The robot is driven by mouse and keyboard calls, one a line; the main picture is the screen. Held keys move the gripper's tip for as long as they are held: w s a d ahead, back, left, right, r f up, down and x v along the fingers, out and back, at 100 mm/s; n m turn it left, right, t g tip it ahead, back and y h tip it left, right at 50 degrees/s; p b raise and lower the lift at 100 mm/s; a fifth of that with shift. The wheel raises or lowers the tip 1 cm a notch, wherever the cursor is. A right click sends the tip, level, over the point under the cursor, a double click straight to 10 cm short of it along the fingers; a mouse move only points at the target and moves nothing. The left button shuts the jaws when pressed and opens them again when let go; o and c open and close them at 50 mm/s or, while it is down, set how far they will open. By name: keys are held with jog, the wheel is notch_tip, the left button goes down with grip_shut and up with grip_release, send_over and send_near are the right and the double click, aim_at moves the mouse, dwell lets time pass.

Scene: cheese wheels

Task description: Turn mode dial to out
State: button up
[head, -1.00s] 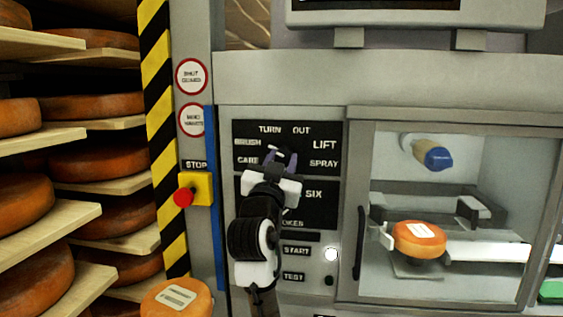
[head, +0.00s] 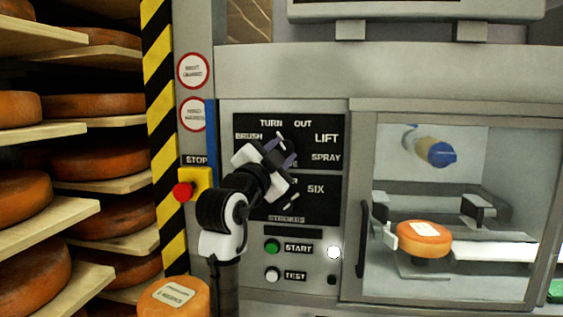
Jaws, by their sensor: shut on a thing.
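The mode dial panel (head: 257,127) is a black plate on the grey machine front. Its labels read TURN and OUT at the top, BRUSH at the upper left, LIFT and SPRAY at the right. My gripper (head: 284,150) is at the middle of this panel, shut on the mode dial. The dial's knob is mostly hidden by the fingers, so I cannot read its pointer. My wrist comes in from the lower left and covers the left label below BRUSH.
A second black dial panel (head: 318,207) with SIX and STROKES lies just below. START (head: 272,246) and TEST (head: 272,275) buttons sit under it. A red stop button (head: 183,192) is at left. A glazed chamber (head: 365,240) with a cheese wheel (head: 424,239) stands at right.

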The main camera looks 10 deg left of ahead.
jog(key=m, duration=0.2)
jog(key=m+g, duration=0.1)
jog(key=m, duration=0.1)
jog(key=m+g+h, duration=0.1)
jog(key=m, duration=0.1)
jog(key=shift+a+r, duration=0.1)
jog(key=shift+r, duration=0.15)
jog(key=m+g, duration=0.1)
jog(key=m, duration=0.1)
jog(key=m+g, duration=0.1)
jog(key=m, duration=0.2)
jog(key=shift+r+y, duration=0.2)
jog(key=shift+y, duration=0.2)
jog(key=shift+m+p, duration=0.3)
jog(key=o, duration=1)
jog(key=shift+c, duration=0.2)
jog(key=shift+s, duration=0.1)
jog(key=b+v, duration=0.4)
jog(key=v, duration=0.9)
jog(key=shift+s+a, duration=0.15)
jog(key=shift+s, duration=0.15)
jog(key=shift+r, duration=0.1)
